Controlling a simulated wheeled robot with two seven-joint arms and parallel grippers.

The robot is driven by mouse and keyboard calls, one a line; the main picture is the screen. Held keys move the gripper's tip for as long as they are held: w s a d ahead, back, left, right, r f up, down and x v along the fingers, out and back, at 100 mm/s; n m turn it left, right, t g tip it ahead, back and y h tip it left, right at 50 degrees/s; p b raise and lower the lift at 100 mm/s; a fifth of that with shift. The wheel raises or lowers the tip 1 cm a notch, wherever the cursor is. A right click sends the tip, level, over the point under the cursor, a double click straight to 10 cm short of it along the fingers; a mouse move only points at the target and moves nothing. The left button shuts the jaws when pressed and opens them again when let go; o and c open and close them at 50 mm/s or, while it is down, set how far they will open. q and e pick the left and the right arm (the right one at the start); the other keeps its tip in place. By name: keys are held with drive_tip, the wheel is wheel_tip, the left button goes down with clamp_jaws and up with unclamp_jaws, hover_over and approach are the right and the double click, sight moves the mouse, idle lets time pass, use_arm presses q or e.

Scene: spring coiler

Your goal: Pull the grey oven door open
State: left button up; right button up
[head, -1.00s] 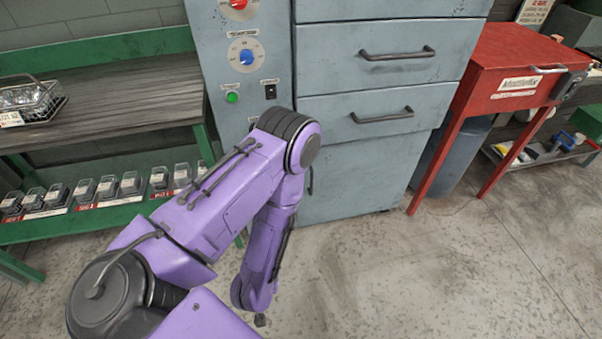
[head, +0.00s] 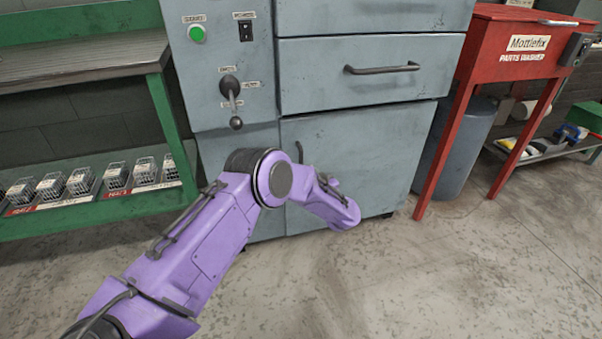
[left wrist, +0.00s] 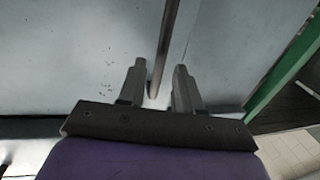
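The grey oven (head: 300,60) has a plain lower door (head: 365,155) under its drawers. The dark door handle (head: 299,153) shows only as a short piece above my purple left arm, which hides the rest in the head view. In the left wrist view, the handle (left wrist: 168,40) is a thin dark upright bar in front of the grey door (left wrist: 70,55). My left gripper (left wrist: 159,88) is open, with the bar's end between its two fingers and visible gaps beside it. The head view does not show the left fingers. My right gripper is in neither view.
A green-framed bench (head: 160,110) with several small wire baskets on its lower shelf stands at the left. A red parts washer (head: 510,60) and a grey bin (head: 470,145) stand at the right. The floor (head: 450,270) in front is clear.

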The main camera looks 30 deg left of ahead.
use_arm(q)
drive_tip(key=b+x, duration=0.1)
drive_tip(key=x, duration=0.3)
drive_tip(key=shift+w+a, duration=0.15)
drive_tip(key=shift+a, duration=0.05)
clamp_jaws()
drive_tip(key=shift+d, duration=0.15)
